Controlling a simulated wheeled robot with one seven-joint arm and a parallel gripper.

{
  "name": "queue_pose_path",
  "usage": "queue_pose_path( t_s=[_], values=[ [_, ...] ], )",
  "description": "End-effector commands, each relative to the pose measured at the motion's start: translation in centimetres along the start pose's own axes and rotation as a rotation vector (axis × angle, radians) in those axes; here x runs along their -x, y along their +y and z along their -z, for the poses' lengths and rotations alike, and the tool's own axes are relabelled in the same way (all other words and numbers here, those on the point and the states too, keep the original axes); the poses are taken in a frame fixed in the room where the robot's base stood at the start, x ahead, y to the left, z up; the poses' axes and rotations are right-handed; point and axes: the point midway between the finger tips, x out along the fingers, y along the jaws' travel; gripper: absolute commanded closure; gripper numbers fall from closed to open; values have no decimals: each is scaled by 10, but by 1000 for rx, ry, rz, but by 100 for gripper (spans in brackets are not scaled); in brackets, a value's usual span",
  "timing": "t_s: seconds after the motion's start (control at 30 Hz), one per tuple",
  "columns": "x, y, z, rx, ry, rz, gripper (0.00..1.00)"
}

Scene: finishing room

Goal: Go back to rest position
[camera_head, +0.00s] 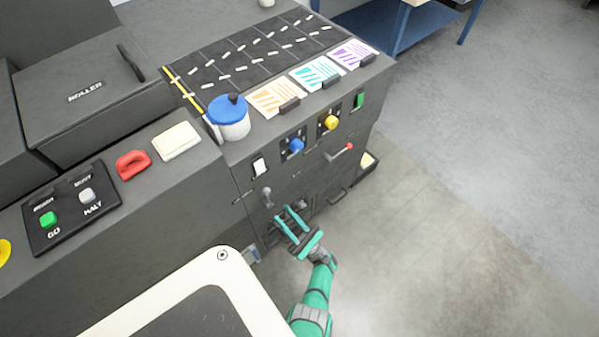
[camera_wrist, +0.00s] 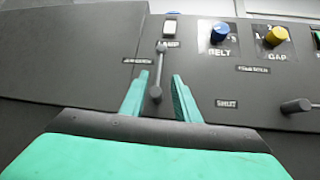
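My gripper (camera_head: 281,213) is in front of the dark grey machine's front panel, with its teal fingers pointing at the panel. The fingers are apart, with nothing gripped between them. In the wrist view my gripper (camera_wrist: 160,80) has a grey lever (camera_wrist: 157,65) showing in the gap between the fingertips. The lever hangs down below a white rocker switch (camera_wrist: 170,28). In the head view the lever (camera_head: 267,196) is just above and left of the fingertips. I cannot tell how far the fingers are from it.
The panel has a blue knob (camera_head: 296,146), a yellow knob (camera_head: 331,122), a green switch (camera_head: 359,100) and a red-tipped lever (camera_head: 343,151). A blue-lidded container (camera_head: 229,120) stands on the machine top. A small tray (camera_head: 366,166) juts out low at right. Open floor (camera_head: 450,200) lies to the right.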

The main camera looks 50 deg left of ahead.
Motion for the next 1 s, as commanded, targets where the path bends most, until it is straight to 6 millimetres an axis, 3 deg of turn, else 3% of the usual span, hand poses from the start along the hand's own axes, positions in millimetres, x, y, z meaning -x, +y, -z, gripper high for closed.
queue_pose_path(
  t_s=[0.37, 0.57, 0.77, 1.0],
  values=[
    [1, 2, 1, -24, 0, 29, 71],
    [9, 7, 0, -171, -14, 209, 71],
    [23, 8, -18, -382, -97, 450, 71],
    [51, 16, -61, -640, -294, 717, 71]
  ],
)
